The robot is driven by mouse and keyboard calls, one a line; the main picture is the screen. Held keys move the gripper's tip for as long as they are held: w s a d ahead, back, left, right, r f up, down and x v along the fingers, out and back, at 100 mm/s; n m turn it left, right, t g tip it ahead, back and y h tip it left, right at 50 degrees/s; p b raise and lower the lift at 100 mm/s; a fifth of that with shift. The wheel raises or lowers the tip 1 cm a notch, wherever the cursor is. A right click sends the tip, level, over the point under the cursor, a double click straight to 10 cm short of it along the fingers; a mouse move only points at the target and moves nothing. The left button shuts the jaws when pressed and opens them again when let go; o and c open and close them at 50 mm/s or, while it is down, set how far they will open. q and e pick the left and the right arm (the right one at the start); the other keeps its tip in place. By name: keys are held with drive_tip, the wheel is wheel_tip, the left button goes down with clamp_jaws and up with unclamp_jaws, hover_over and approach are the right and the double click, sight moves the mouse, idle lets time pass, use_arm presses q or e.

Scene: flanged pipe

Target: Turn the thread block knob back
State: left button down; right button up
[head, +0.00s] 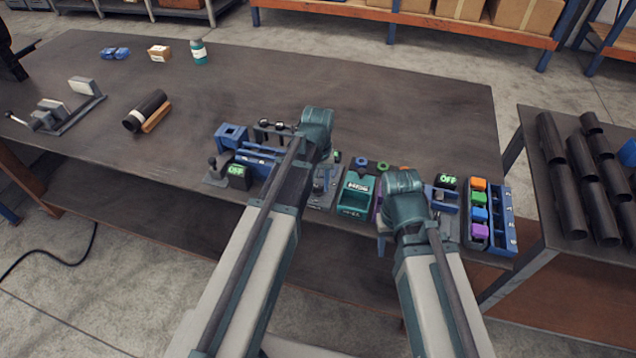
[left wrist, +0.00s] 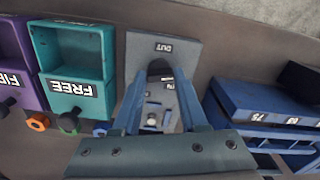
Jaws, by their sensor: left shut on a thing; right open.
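The thread block seems to be the grey plate (left wrist: 190,52) with a short label, seen under my left gripper in the left wrist view. My left gripper (left wrist: 160,80) reaches over it, its two blue fingers close together on a dark knob (left wrist: 158,69). The knob is partly covered by the fingers, so its turn angle cannot be read. In the head view my left wrist (head: 317,125) hides these fingers. My right wrist (head: 403,183) is over the bench, right of the teal bin (head: 355,193). The right gripper is open, its fingertips mostly hidden under the wrist.
Left of the plate in the wrist view are a teal bin (left wrist: 75,50) and a purple bin (left wrist: 12,45); to the right is a blue rack (left wrist: 265,105). Colored blocks (head: 479,215) stand at the bench's right end. The bench's back middle is clear.

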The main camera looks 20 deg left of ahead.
sight(318, 186)
use_arm(q)
drive_tip(key=shift+n, duration=1.2)
drive_tip(key=shift+c, duration=2.2)
unclamp_jaws()
drive_tip(key=shift+r, duration=0.1)
wheel_tip(318, 186, up, 14)
drive_tip(key=p, duration=1.3)
drive_tip(key=shift+p, duration=0.4)
drive_tip(key=shift+f, duration=0.2)
